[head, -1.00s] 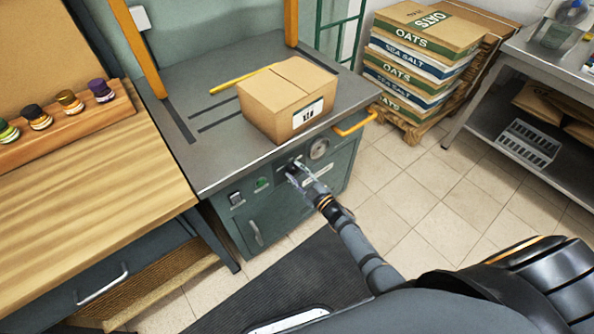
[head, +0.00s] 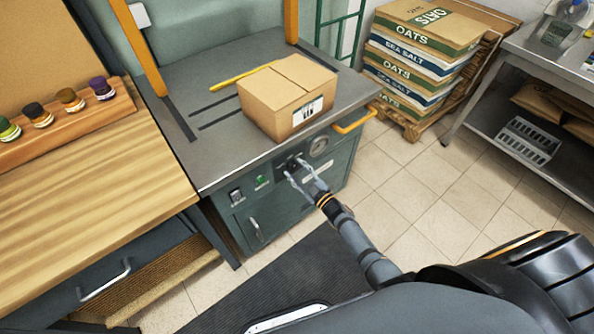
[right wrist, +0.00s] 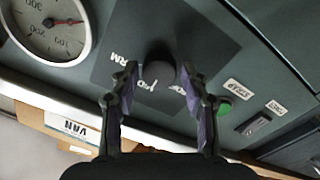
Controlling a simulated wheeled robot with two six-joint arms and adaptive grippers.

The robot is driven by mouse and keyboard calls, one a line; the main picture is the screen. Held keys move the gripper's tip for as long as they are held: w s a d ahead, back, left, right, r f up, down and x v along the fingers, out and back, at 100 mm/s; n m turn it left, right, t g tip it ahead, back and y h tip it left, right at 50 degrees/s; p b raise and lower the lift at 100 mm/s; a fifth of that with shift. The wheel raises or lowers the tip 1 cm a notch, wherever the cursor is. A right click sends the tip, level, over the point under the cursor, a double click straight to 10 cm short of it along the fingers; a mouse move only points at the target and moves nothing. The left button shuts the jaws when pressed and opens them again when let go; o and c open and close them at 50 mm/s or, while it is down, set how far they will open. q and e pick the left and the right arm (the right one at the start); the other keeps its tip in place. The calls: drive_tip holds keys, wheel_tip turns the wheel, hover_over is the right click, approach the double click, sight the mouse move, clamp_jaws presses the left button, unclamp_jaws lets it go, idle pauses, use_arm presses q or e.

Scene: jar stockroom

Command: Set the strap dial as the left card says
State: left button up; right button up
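The strap dial is a dark round knob (right wrist: 160,70) on the green machine's front panel (head: 285,205). In the right wrist view, which is upside down, the lettering "RM" shows left of the knob and other lettering is partly hidden by it. My right gripper (head: 295,168) is at the panel; it also shows in the right wrist view (right wrist: 156,82). Its two fingers are apart, one on each side of the knob, with a visible gap to it. My left gripper is out of view. I see no readable card.
A round gauge (right wrist: 48,25), a green button (right wrist: 224,107) and a switch (right wrist: 254,125) flank the dial. A cardboard box (head: 275,100) and a yellow rod (head: 230,80) lie on the machine top. A yellow handle (head: 355,122) sticks out at its right corner.

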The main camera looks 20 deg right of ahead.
drive_tip(key=shift+o, duration=0.7)
drive_tip(key=shift+s+d, duration=0.1)
drive_tip(key=shift+s, duration=0.25)
drive_tip(key=v, duration=1.1)
drive_tip(key=shift+s, duration=0.15)
drive_tip(key=s+d+f+m+g+h+p, duration=0.3)
drive_tip(key=s+d+f+g, duration=0.1)
drive_tip(key=s+f, duration=0.5)
drive_tip(key=s+d+f+m+g+h+p, duration=0.35)
drive_tip(key=s+f, duration=0.25)
drive_tip(key=f, duration=0.4)
drive_tip(key=s+f+m+g+p, duration=0.1)
drive_tip(key=s+f+g, duration=0.2)
drive_tip(key=s, duration=0.7)
drive_tip(key=s+f+m+g, duration=0.2)
drive_tip(key=s+f+g, duration=0.2)
drive_tip(key=s, duration=0.7)
drive_tip(key=shift+a+g+p, duration=0.4)
drive_tip(key=shift+g, duration=0.25)
